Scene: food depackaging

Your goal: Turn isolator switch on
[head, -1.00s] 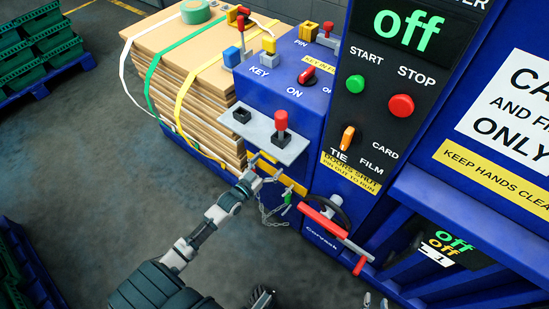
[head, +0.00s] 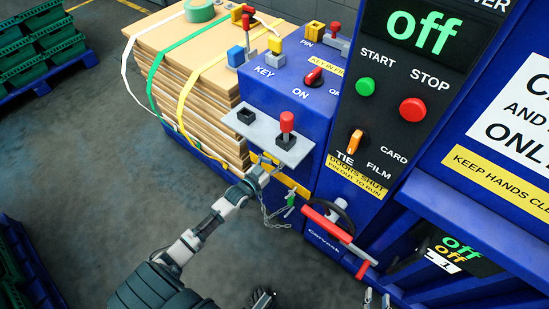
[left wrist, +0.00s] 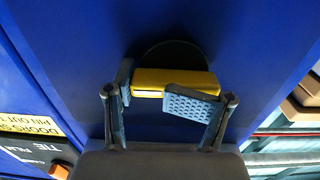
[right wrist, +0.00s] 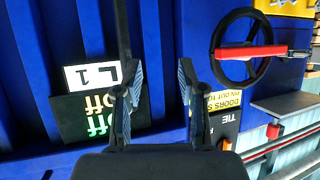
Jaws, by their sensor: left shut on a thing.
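A yellow handle (left wrist: 175,82) on a black round disc (left wrist: 170,56) sits on the blue cabinet face in the left wrist view. It looks like a rotary switch. In the head view my left gripper (head: 262,168) is below the grey shelf, at the cabinet front, where the handle is mostly hidden. My right gripper (right wrist: 158,85) is open and empty, facing the blue machine; its fingertips show at the bottom edge of the head view (head: 376,299). The large display (head: 422,32) reads "off".
A grey shelf (head: 262,138) with a red knob (head: 287,122) juts out just above my left gripper. A hanging chain (head: 275,215) and a red-handled wheel (head: 330,218) are close to its right. Strapped cardboard (head: 190,85) stands behind left.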

